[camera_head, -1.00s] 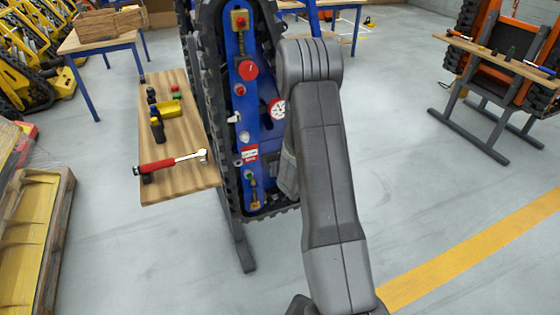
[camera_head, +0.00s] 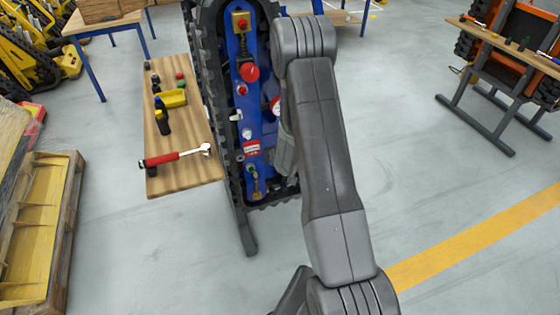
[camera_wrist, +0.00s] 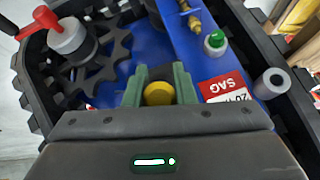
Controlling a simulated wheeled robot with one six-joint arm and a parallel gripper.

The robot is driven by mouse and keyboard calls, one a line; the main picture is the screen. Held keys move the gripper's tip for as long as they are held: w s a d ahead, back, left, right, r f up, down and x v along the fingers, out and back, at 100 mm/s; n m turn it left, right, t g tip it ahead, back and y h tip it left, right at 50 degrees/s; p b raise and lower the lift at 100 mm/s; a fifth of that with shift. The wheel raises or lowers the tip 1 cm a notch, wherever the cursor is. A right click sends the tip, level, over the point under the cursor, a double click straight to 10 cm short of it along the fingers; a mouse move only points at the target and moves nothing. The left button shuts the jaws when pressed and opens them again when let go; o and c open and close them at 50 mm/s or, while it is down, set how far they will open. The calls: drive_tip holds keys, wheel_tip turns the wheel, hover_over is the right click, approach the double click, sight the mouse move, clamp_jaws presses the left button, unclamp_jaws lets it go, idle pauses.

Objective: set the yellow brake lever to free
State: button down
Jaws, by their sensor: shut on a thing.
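The yellow brake lever shows in the wrist view as a round yellow end (camera_wrist: 158,93) between the two green fingers of my gripper (camera_wrist: 159,82). The fingers are shut on it, in front of the blue side plate (camera_wrist: 150,55) of a tracked carrier. The rest of the lever is hidden behind the fingers and the gripper body. In the head view the carrier's blue panel (camera_head: 237,105) stands upright, and my arm covers my gripper and the lever. I cannot tell the lever's setting.
Around the grip in the wrist view are a green-topped knob (camera_wrist: 215,41), a red label (camera_wrist: 224,86), a grey roller (camera_wrist: 271,82) and a red-handled knob (camera_wrist: 70,35). In the head view a wooden bench (camera_head: 185,181) with a red-handled wrench (camera_head: 175,157) stands left of the carrier.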

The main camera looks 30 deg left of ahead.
drive_tip(key=c, duration=1.2)
unclamp_jaws()
drive_tip(key=p+v, duration=0.1)
drive_tip(key=v, duration=1.2)
drive_tip(key=shift+r+p, duration=0.3)
drive_tip(key=shift+p, duration=0.1)
drive_tip(key=shift+s+d, duration=0.1)
drive_tip(key=shift+d, duration=0.05)
drive_tip(key=b+x, duration=0.1)
drive_tip(key=x, duration=1.2)
drive_tip(key=shift+a+f+b, duration=0.2)
drive_tip(key=shift+f+b, duration=0.15)
drive_tip(key=shift+b, duration=0.05)
